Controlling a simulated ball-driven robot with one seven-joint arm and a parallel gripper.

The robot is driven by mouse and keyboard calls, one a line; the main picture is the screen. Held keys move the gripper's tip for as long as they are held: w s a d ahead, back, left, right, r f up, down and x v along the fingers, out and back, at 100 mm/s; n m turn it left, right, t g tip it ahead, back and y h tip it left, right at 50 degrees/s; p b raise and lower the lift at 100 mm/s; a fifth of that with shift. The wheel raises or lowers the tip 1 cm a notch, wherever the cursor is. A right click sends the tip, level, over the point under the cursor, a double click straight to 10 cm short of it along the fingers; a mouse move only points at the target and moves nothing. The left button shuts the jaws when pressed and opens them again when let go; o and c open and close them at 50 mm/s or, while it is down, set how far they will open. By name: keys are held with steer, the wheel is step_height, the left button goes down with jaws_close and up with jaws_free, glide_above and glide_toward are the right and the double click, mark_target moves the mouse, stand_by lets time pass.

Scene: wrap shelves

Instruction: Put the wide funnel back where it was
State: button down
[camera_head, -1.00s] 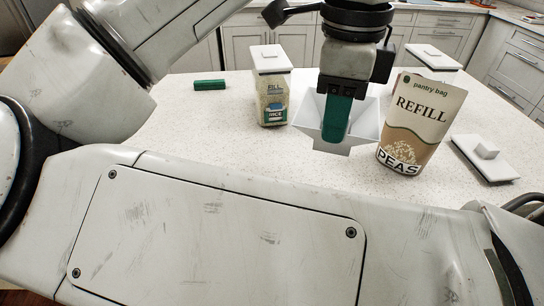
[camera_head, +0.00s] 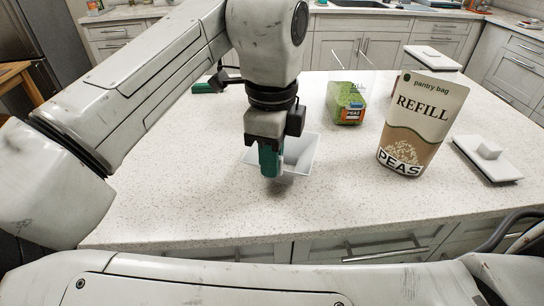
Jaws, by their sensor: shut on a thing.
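The wide funnel (camera_head: 302,153) is white with a broad square mouth. My gripper (camera_head: 271,160), with green fingers, is shut on its near left side and hides part of it. The funnel is over the left-middle part of the counter, left of the refill bag. I cannot tell whether it touches the counter. The clear peas jar (camera_head: 347,104) stands open behind it to the right, with green contents in its lower part. The refill bag (camera_head: 420,125), marked PEAS, stands upright at the right.
A white lid (camera_head: 487,157) lies right of the bag. Another white-lidded container (camera_head: 432,58) stands behind the bag, mostly hidden. A small green block (camera_head: 203,88) lies at the back left, partly behind my arm. The front of the counter (camera_head: 340,210) is clear.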

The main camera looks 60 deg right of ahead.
steer(key=shift+f, duration=0.15)
steer(key=c, duration=1.1)
jaws_free()
step_height(320, 180, up, 12)
steer(key=p, duration=0.2)
steer(key=shift+r, duration=0.2)
